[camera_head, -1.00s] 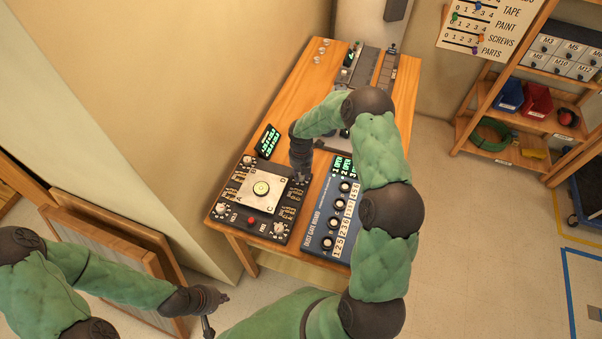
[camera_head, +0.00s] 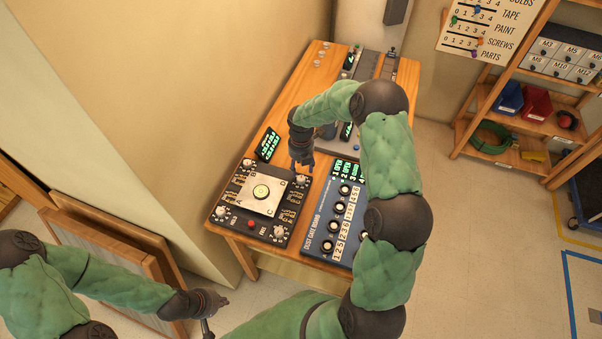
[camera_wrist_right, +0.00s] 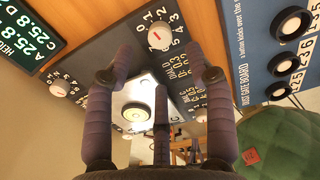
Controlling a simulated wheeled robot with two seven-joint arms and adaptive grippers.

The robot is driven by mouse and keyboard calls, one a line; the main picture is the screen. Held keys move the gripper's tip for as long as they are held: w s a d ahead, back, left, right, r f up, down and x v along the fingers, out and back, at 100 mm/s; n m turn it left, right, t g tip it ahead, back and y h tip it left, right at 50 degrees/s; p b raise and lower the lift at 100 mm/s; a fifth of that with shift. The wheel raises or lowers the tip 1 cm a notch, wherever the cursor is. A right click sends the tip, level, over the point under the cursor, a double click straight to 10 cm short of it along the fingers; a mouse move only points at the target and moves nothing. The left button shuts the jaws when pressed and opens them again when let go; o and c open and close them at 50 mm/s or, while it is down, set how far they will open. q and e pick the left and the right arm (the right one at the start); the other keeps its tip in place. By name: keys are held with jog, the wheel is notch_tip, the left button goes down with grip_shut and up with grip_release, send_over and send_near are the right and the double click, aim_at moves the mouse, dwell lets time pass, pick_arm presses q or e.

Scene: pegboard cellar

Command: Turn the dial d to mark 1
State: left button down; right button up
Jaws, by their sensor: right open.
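Dial d (camera_head: 302,180) is a pale round knob at the upper right corner of the black dial panel (camera_head: 236,220). In the right wrist view the dial (camera_wrist_right: 160,36) has a short red mark and printed numbers around it; I cannot tell exactly which number the mark points at. My right gripper (camera_head: 303,163) is just beyond the dial in the head view. In the right wrist view its open fingers (camera_wrist_right: 160,54) are spread to both sides of the dial, empty and not touching it. My left gripper (camera_head: 217,304) hangs low at the left, off the table; its fingers are unclear.
The panel has other knobs (camera_head: 221,211), a red button (camera_head: 251,224) and a pale plate with a round centre (camera_head: 261,191). A lit green display (camera_head: 267,144) stands behind it. The blue dust gate board (camera_head: 325,237) lies close to the right on the wooden table (camera_head: 317,97).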

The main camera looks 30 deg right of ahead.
aim_at(301, 178)
jog(key=shift+r, duration=2.6)
jog(key=shift+r, duration=0.1)
